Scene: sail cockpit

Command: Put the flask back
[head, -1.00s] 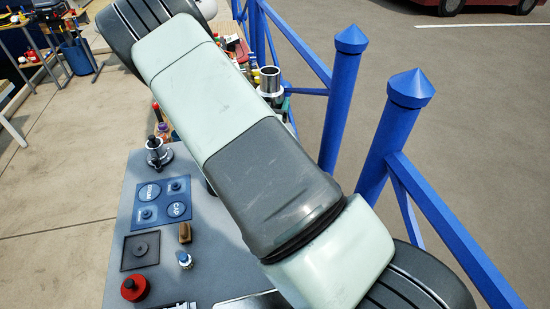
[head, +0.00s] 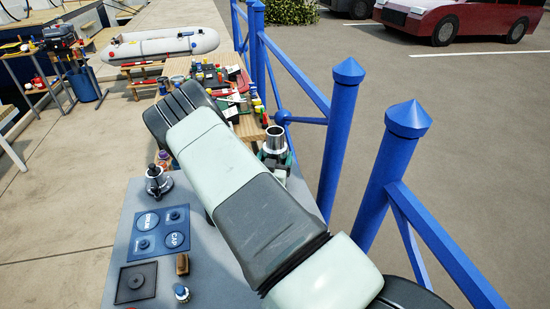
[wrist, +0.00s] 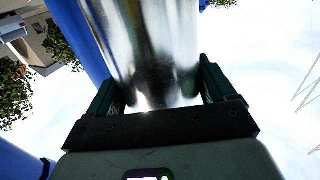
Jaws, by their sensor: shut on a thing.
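The flask (head: 274,137) is a shiny metal cylinder, upright, past the far side of my arm in the head view. Its silver body (wrist: 155,40) fills the middle of the wrist view. My gripper (wrist: 155,90) is shut on the flask, with a dark green finger on each side. In the head view my gripper (head: 277,160) is partly hidden behind my arm, and the flask's lower part cannot be made out.
Blue railing posts (head: 340,140) stand close on the right. A cluttered table lies beyond.

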